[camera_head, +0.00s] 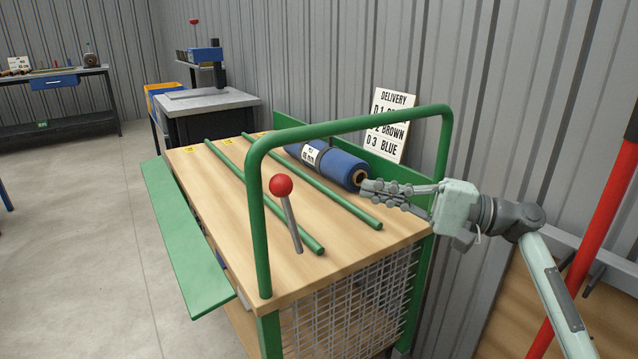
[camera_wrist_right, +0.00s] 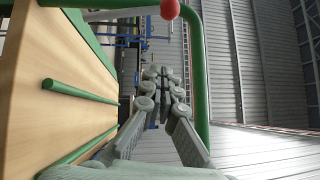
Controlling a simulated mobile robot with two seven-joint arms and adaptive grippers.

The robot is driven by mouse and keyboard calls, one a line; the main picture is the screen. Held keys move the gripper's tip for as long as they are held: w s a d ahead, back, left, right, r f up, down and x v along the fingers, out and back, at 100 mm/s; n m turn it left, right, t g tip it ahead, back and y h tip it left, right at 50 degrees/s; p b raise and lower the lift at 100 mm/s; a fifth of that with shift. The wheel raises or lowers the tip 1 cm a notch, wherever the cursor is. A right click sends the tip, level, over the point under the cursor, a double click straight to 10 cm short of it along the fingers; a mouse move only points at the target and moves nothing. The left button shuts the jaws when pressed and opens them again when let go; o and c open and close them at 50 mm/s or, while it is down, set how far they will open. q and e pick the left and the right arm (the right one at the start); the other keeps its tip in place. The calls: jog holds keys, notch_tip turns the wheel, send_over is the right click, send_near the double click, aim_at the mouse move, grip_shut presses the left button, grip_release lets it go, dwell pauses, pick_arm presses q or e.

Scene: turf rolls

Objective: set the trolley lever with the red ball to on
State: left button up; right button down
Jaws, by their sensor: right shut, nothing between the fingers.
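The trolley lever is a grey rod (camera_head: 292,224) with a red ball (camera_head: 281,185) on top. It stands at the near end of the trolley top (camera_head: 207,185), inside the green handle frame, and leans slightly to the left. No on or off marking on it can be read. The red ball also shows at the top of the right wrist view (camera_wrist_right: 170,9). My right gripper (camera_head: 366,191) is shut and empty, to the right of the lever and apart from it, near the end of the blue roll. It also shows in the wrist view (camera_wrist_right: 152,72). My left gripper is not in view.
A green handle bar (camera_head: 350,124) arches over the trolley's near end. Green rails (camera_head: 345,204) run along the top, with a blue roll (camera_head: 343,167) at the right. A delivery sign (camera_head: 392,120) stands behind. A red post (camera_head: 606,205) is at right.

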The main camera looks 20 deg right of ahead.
aim_at(292, 217)
pick_arm(q)
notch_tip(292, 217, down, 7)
jog(key=p, duration=0.3)
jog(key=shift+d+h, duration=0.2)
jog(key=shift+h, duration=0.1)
pick_arm(e)
jog(key=w+a+r, duration=0.1)
jog(key=w+a, duration=0.3)
jog(key=a, duration=0.6)
jog(key=shift+a+r, duration=0.3)
jog(key=shift+r, duration=0.05)
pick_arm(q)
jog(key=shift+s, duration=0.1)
